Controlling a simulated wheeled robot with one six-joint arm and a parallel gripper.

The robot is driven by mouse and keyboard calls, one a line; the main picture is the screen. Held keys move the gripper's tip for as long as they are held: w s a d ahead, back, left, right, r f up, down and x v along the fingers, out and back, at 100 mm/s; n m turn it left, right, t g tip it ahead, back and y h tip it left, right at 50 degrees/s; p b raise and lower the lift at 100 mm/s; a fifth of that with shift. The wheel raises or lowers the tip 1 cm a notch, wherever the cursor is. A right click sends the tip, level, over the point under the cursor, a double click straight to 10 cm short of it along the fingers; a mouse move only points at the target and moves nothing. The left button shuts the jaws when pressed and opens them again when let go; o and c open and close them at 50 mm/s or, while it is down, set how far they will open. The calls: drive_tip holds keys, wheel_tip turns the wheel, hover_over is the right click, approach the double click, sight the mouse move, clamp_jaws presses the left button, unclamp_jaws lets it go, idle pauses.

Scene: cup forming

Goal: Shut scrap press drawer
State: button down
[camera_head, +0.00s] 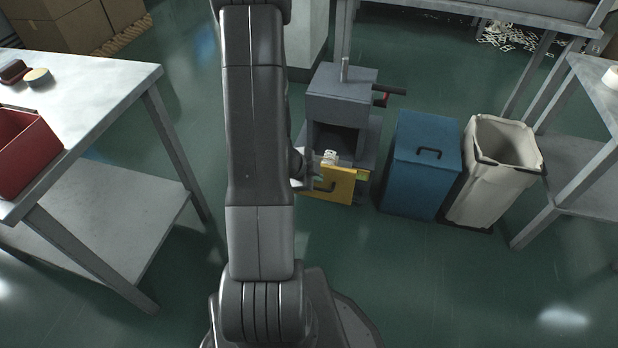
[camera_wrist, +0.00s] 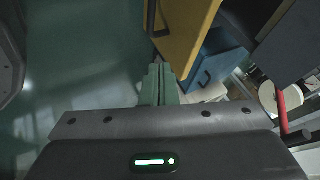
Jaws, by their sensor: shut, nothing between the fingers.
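The grey scrap press (camera_head: 342,82) stands on the floor right of my arm in the head view. Its drawer has a yellow front (camera_head: 338,188) with a dark handle and stands out from the press body. Whitish scraps (camera_head: 330,157) show just behind the front. My gripper (camera_head: 314,180) is at the left part of the drawer front, mostly hidden by my arm. In the wrist view the greenish fingers (camera_wrist: 160,84) are together and empty, just below the yellow front (camera_wrist: 184,32) and its handle. I cannot tell whether they touch it.
A blue bin (camera_head: 422,165) with a handle and a pale lined bin (camera_head: 496,165) stand close right of the press. A metal table (camera_head: 100,85) with a red box (camera_head: 25,150) is at left. A metal bench (camera_head: 570,185) is at right. The floor in front is clear.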

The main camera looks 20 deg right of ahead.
sight(332, 173)
drive_tip(key=w+d+f, duration=0.2)
drive_tip(key=w+d, duration=0.1)
drive_tip(key=shift+d+f+b, duration=0.2)
drive_tip(key=shift+f+b, duration=0.15)
drive_tip(key=shift+b, duration=0.05)
drive_tip(key=shift+w+d, duration=0.3)
drive_tip(key=shift+w, duration=0.25)
drive_tip(key=shift+w+r, duration=0.1)
